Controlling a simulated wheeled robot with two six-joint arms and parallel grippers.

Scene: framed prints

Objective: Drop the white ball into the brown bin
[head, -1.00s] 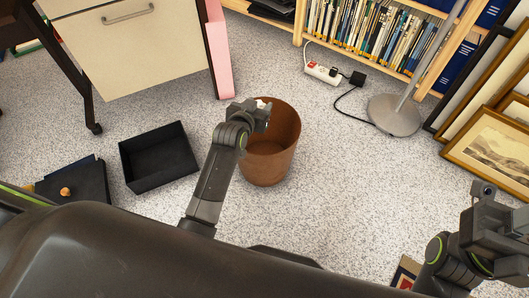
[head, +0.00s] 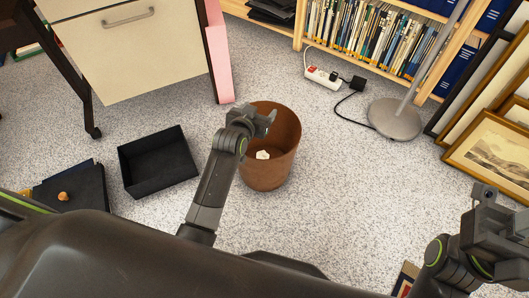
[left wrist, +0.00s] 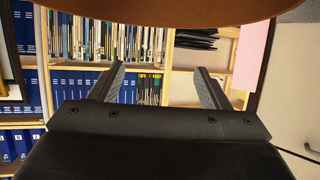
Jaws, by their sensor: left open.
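The brown bin (head: 272,172) stands upright on the carpet in the middle of the head view. The white ball (head: 262,155), small and pale, shows inside the bin, low in its opening. My left gripper (head: 268,121) is over the bin's mouth at its upper left, open and apart from the ball. In the left wrist view the two fingers (left wrist: 163,80) are spread with nothing between them, and the bin's brown edge (left wrist: 165,12) curves across the top. My right gripper (head: 487,205) is at the right edge of the head view, away from the bin; its jaws cannot be made out.
A black open box (head: 158,165) lies left of the bin. A cream drawer cabinet (head: 140,50) stands behind it. A lamp base (head: 395,118), a power strip (head: 322,78) and framed prints (head: 490,150) are to the right. Carpet between bin and lamp is clear.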

